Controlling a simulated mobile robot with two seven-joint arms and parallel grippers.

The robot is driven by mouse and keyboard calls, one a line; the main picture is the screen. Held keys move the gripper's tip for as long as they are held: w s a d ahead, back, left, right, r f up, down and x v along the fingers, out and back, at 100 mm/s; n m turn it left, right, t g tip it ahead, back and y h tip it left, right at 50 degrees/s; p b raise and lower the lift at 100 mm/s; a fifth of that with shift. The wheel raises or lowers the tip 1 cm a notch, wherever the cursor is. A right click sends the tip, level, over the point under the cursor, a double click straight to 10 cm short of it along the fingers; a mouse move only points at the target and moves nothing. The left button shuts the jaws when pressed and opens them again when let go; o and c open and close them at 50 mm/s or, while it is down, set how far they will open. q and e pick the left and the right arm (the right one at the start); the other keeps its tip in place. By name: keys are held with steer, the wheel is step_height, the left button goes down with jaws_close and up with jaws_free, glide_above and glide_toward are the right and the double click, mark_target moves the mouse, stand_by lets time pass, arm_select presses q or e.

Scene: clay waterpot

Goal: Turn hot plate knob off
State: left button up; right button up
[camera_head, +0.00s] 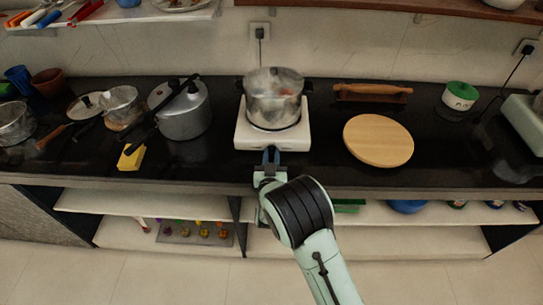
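A white hot plate (245,135) stands on the black counter at the middle. A steel pot (273,97) with dark side handles and a clear lid sits on top of it. My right gripper (271,154) is at the front face of the hot plate, with its fingers pointing at it. The knob is not visible; the gripper covers the part of the front where its fingers are. I cannot tell whether the fingers touch or hold anything. My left gripper does not show.
A pressure cooker (184,112) and a yellow sponge (131,157) are to the left on the counter (330,170). A round wooden board (378,140) and a rolling pin (372,89) are to the right. Open shelves (150,203) lie below the counter's front edge.

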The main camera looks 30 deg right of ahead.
steer(key=shift+o, duration=0.6)
steer(key=v, duration=1.3)
steer(key=shift+s+a, duration=0.15)
